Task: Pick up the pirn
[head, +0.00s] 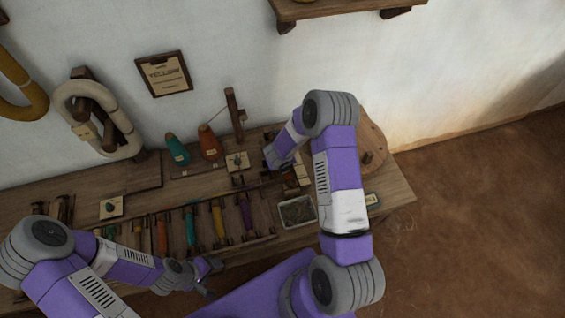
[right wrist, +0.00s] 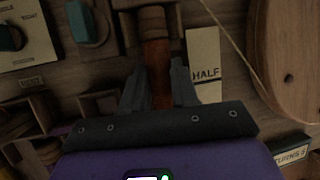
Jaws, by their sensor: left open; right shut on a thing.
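In the right wrist view, a pirn (right wrist: 157,52) with a dark wooden top and a reddish-brown lower part stands between the fingers of my right gripper (right wrist: 158,90). The gripper is shut on it, next to a card marked HALF (right wrist: 205,62). The pirn's lower end is hidden by the gripper body. In the head view my right arm reaches over the bench and largely hides this pirn. My left gripper (head: 208,276) is open and empty in front of the bench's near edge.
A rack holds several coloured pirns, including teal (head: 190,226), yellow (head: 218,221) and purple (head: 246,211) ones. A tray (head: 281,217) lies right of it. Teal (head: 177,149) and brown (head: 208,141) cones stand behind. A round wooden wheel (head: 373,142) is at the bench's right end.

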